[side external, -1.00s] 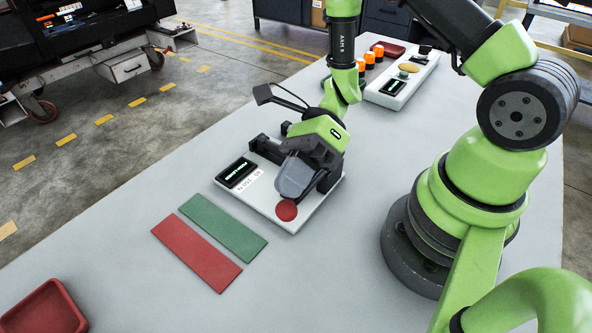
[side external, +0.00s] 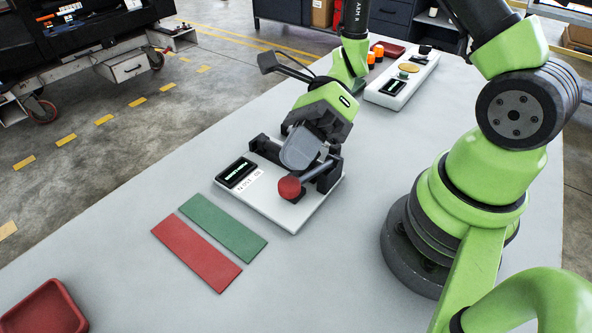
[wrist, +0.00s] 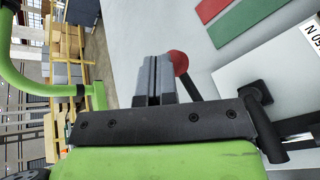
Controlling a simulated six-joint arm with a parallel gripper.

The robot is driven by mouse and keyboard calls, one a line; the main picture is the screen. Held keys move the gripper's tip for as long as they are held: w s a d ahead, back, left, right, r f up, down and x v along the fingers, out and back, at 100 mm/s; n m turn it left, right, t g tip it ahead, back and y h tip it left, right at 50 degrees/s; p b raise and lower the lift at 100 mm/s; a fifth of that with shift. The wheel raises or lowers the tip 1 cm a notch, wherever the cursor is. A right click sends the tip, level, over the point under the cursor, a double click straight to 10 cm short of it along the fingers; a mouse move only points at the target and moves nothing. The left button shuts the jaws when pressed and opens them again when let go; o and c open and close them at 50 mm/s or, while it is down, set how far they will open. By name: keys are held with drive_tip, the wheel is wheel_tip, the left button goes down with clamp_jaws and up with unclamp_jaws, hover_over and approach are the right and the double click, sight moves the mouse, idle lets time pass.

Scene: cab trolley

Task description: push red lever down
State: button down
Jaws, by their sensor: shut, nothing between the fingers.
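The lever has a round red knob (side external: 290,188) on a dark shaft that runs back to black brackets on a white base plate (side external: 290,218). The knob stands a little above the plate near its front edge, with the shaft at a low slant. My gripper (side external: 300,150) is shut and empty, just above and behind the knob, close to the shaft. I cannot tell whether they touch. In the wrist view my shut fingers (wrist: 153,80) are just left of the red knob (wrist: 179,62), and my gripper body hides part of the mechanism.
A small display (side external: 237,172) sits on the plate's left part. A green strip (side external: 223,228) and a red strip (side external: 196,254) lie on the table in front. A red tray (side external: 45,308) is at the lower left. A second white panel (side external: 402,85) stands at the back.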

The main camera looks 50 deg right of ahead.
drive_tip(key=shift+d+r, duration=0.25)
drive_tip(key=shift+r, duration=0.35)
drive_tip(key=shift+d+r, duration=0.25)
drive_tip(key=shift+r, duration=0.55)
drive_tip(key=shift+d+r, duration=0.3)
drive_tip(key=shift+r, duration=0.45)
drive_tip(key=shift+d+r, duration=0.25)
drive_tip(key=shift+r, duration=0.55)
drive_tip(key=s+d+r+n+t+h, duration=0.2)
drive_tip(key=s+r+n+t+h, duration=0.1)
drive_tip(key=n, duration=0.7)
drive_tip(key=s+d+r+n+t+h, duration=0.2)
drive_tip(key=s+r+n+t+h, duration=0.2)
drive_tip(key=r+n+h, duration=0.4)
drive_tip(key=r+n+t, duration=0.1)
drive_tip(key=n, duration=0.2)
drive_tip(key=shift+n, duration=0.3)
